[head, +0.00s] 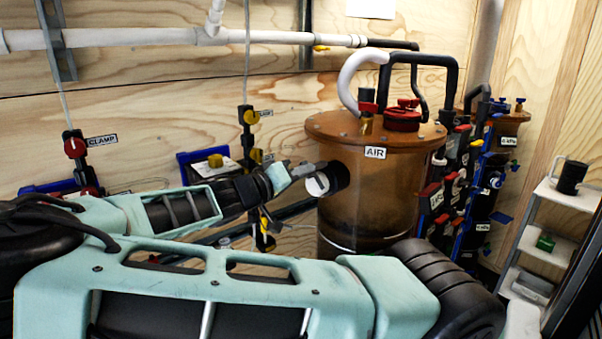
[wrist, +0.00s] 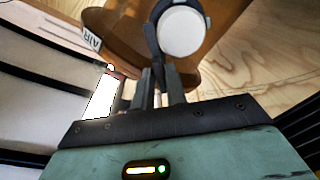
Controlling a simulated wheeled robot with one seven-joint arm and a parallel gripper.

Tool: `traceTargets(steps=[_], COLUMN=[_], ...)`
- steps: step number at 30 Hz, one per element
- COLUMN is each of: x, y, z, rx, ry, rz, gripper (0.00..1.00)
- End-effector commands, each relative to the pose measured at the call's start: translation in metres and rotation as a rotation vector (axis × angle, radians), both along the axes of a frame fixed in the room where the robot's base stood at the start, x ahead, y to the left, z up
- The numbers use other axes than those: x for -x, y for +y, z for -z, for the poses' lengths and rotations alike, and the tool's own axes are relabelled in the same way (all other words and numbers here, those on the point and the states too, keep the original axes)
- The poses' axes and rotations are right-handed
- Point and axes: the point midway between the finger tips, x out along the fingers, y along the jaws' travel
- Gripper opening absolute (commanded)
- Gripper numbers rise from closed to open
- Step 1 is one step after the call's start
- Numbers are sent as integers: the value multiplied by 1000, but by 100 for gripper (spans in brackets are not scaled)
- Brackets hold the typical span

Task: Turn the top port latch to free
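The amber AIR canister (head: 362,195) has a side port with a white round face (head: 318,185) and a black ring (head: 340,177). In the wrist view the white face (wrist: 181,30) sits inside a dark ring, with a dark latch bar (wrist: 153,48) at its left edge reaching down toward my fingers. My gripper (head: 298,171) is right at this port. Its two fingers (wrist: 160,84) stand close together around or against the bar's lower end. I cannot tell whether they grip it. A red cap (head: 402,118) with a red handle sits on the canister lid.
A white hose (head: 357,80) and a black pipe (head: 425,58) rise above the canister. Several valves and labelled fittings crowd its right side. A second amber canister (head: 505,125) stands behind. A white shelf (head: 560,193) is at far right. The plywood wall (head: 180,90) is close behind.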

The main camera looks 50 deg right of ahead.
Motion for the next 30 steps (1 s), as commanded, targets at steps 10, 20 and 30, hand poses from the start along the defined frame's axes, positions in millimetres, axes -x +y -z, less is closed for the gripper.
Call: traceTargets(steps=[10,20,30], x=[0,0,0], y=[0,0,0], z=[-1,-4,-6], rx=[-1,-22,-68], ry=[10,154,458], rz=[0,-1,-1], gripper=[0,0,0])
